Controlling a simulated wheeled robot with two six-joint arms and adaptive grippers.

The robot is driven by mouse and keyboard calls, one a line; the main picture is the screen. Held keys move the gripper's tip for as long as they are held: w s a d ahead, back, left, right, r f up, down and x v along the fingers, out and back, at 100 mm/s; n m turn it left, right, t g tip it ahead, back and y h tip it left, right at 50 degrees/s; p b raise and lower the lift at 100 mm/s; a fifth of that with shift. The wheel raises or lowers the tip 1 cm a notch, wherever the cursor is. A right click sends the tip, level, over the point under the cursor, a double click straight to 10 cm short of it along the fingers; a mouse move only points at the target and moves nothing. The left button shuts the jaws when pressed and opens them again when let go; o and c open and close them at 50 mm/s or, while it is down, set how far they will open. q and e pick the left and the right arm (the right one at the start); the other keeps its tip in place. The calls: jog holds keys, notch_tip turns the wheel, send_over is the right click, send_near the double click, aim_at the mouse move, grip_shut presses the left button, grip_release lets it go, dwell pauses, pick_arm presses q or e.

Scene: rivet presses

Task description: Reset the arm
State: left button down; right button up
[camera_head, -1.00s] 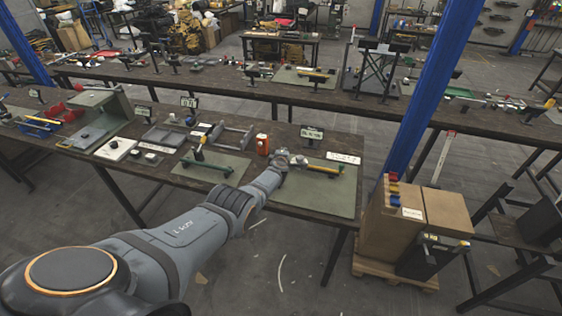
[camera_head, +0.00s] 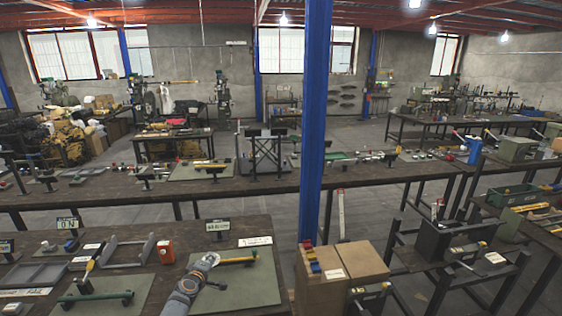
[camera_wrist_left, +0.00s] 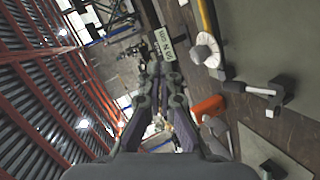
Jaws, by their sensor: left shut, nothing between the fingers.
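My left arm comes in at the bottom of the head view, with my left gripper (camera_head: 207,283) above the near table's mat, beside a yellow-handled tool (camera_head: 238,261). In the left wrist view the gripper (camera_wrist_left: 160,76) points away from the camera; its fingers are shut with nothing held. The yellow handle (camera_wrist_left: 207,18) shows at upper right there, beside a white round part (camera_wrist_left: 207,50). I cannot tell whether the gripper touches anything. My right gripper is in neither view.
The near table holds an orange-red box (camera_head: 166,251), a sign (camera_head: 217,226) and a green-handled tool (camera_head: 95,298). A blue post (camera_head: 314,120) and cardboard boxes (camera_head: 345,271) stand to the right. A long table (camera_head: 225,188) runs behind, with floor between.

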pick_arm(q)
jog(key=s+d+f+m+g+h, duration=0.25)
jog(key=s+d+m, duration=0.3)
jog(key=s, duration=0.45)
jog(key=s+d+f+m+g+h, duration=0.25)
jog(key=s+d+m, duration=0.3)
jog(key=s, duration=0.55)
jog(key=s+a+r+m+g+y, duration=0.2)
jog(key=s, duration=0.6)
jog(key=s+a+r+m+g+y, duration=0.1)
jog(key=s+a+r+g+y, duration=0.15)
jog(key=s, duration=0.65)
jog(key=s+a+r+m+g+y, duration=0.1)
jog(key=s+a+r+m+y, duration=0.15)
jog(key=s, duration=0.55)
notch_tip(320, 180, down, 36)
jog(key=s+a+n+g+h+b, duration=0.1)
jog(key=s+a+b, duration=0.15)
jog(key=b, duration=0.55)
jog(key=s+f+g+b, duration=0.1)
jog(key=s+f+b, duration=0.4)
jog(key=s+f, duration=1.3)
jog(key=shift+f, duration=0.85)
